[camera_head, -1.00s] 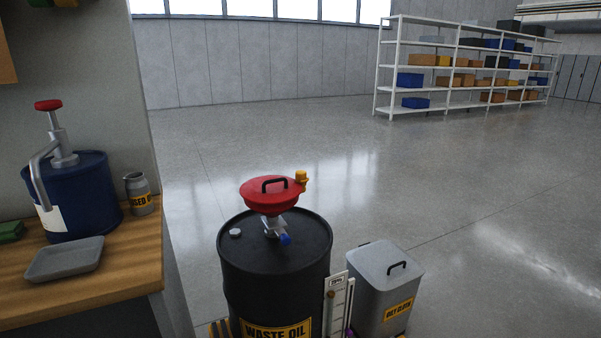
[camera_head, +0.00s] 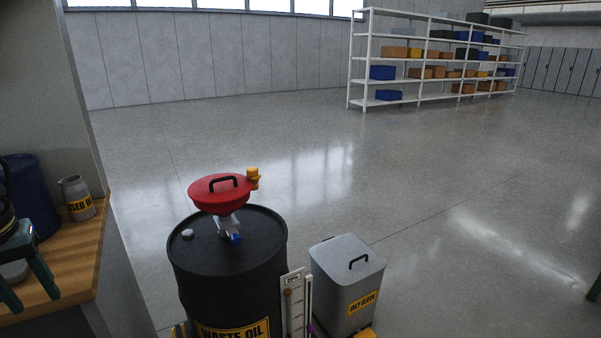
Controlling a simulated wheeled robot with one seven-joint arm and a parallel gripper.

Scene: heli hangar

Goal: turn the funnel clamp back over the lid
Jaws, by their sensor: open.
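The funnel (camera_head: 218,206) stands on top of the black waste oil drum (camera_head: 228,275). Its red lid (camera_head: 205,189) with a black handle lies closed over the bowl. The yellow clamp (camera_head: 253,179) sits at the right rim of the funnel, sticking up and outward beside the lid, not across it. A blue valve handle (camera_head: 235,239) is under the funnel. My gripper (camera_head: 34,302) is at the far left, over the wooden bench, with its two greenish fingers apart and pointing down. It is well away from the funnel, and part of it is cut off by the picture edge.
A grey oily cloth bin (camera_head: 347,275) stands right of the drum, with a white gauge board (camera_head: 295,300) between them. The bench (camera_head: 75,250) holds a used oil can (camera_head: 76,198) and a blue drum (camera_head: 35,195). The floor behind the waste drum is clear up to the shelves (camera_head: 430,60).

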